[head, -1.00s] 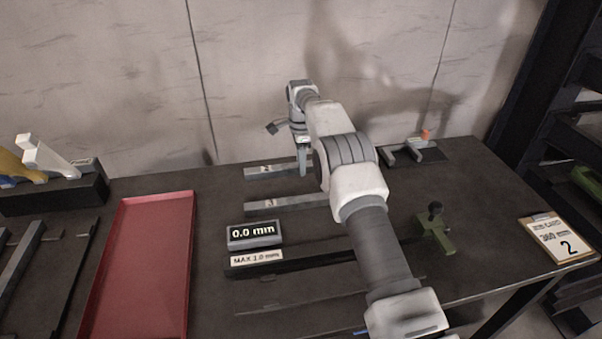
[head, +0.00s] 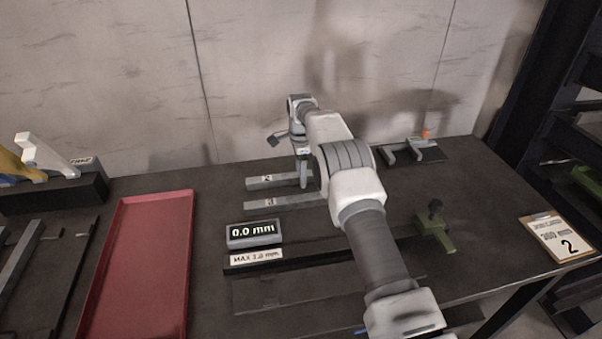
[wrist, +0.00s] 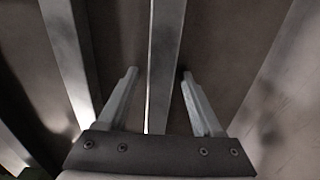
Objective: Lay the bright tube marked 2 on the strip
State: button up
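The tube marked 2 (head: 258,184) is a pale grey square bar lying on the bench behind a similar tube marked 3 (head: 262,207). My gripper (head: 303,184) points down at the right part of tube 2. In the wrist view my gripper (wrist: 157,75) is open, with a finger on each side of a grey tube (wrist: 163,60) and gaps between. Another tube (wrist: 68,55) lies to its left. A long dark strip (head: 290,293) lies in front of the black straight bar (head: 310,256); my arm hides their right parts.
A display reading 0.0 mm (head: 254,235) stands behind the bar. A red tray (head: 140,265) lies to the left. A green clamp (head: 435,235) stands at the right, with a clipboard marked 2 (head: 560,238) beyond. A fixture (head: 412,152) sits at the back right.

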notch_tip(320, 180, up, 13)
jog(key=p, duration=0.2)
jog(key=shift+f, duration=0.2)
jog(key=s+d+r+n+t, duration=0.1)
jog(key=s+d+r+n, duration=0.1)
jog(key=r, duration=0.5)
jog(key=s+d+r+n, duration=0.2)
jog(key=s+d+r, duration=0.1)
jog(key=r, duration=0.4)
jog(key=s+d+r+n+t, duration=0.2)
jog(key=s+d+r+n, duration=0.2)
jog(key=s+r, duration=0.65)
jog(key=s+d+n+t, duration=0.1)
jog(key=s+d+n, duration=0.25)
jog(key=s, duration=1.25)
jog(key=s+d+f+n+t, duration=0.1)
jog(key=s+f+n, duration=0.3)
jog(key=s, duration=0.9)
notch_tip(320, 180, down, 3)
jog(key=shift+s+d+f+t, duration=0.15)
jog(key=shift+s+d+t, duration=0.1)
jog(key=shift+d+t, duration=0.05)
